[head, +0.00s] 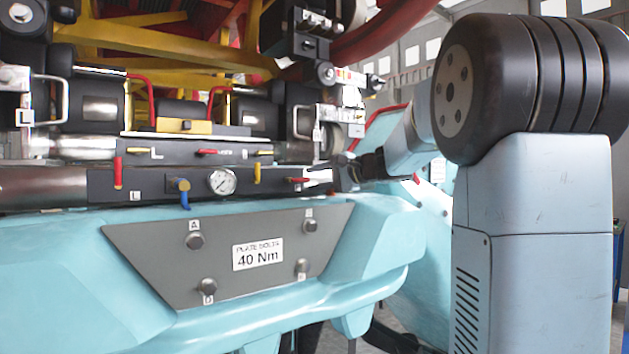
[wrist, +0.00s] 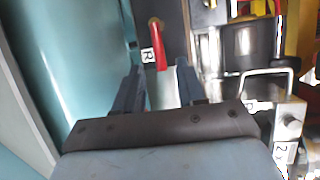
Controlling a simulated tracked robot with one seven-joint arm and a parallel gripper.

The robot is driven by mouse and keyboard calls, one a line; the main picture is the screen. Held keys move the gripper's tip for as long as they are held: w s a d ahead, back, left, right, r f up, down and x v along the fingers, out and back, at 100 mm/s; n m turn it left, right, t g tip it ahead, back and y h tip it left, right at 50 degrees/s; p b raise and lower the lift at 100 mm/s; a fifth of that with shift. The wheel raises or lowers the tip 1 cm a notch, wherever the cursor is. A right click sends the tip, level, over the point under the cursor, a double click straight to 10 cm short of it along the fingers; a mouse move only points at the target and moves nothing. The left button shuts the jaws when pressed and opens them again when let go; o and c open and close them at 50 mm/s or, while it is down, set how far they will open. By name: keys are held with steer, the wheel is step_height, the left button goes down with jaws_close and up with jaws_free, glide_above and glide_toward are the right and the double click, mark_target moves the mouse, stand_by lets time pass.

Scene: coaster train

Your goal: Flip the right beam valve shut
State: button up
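The right beam valve is a red lever (wrist: 159,47) beside an "R" label (wrist: 147,56) in the wrist view. In the head view its red handle (head: 297,180) lies roughly level along the dark beam (head: 140,185), at the beam's right end. My gripper (head: 320,178) reaches in from the right at that end. In the wrist view my gripper (wrist: 158,68) is open, with a finger on each side of the lever's free end. The lever shows clear space on both sides; whether the tips overlap it in depth I cannot tell.
A metal bar handle (wrist: 270,73) stands right of my fingers. A turquoise body panel (wrist: 85,55) lies to the left.

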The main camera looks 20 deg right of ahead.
steer(key=shift+x, duration=0.85)
jaws_close()
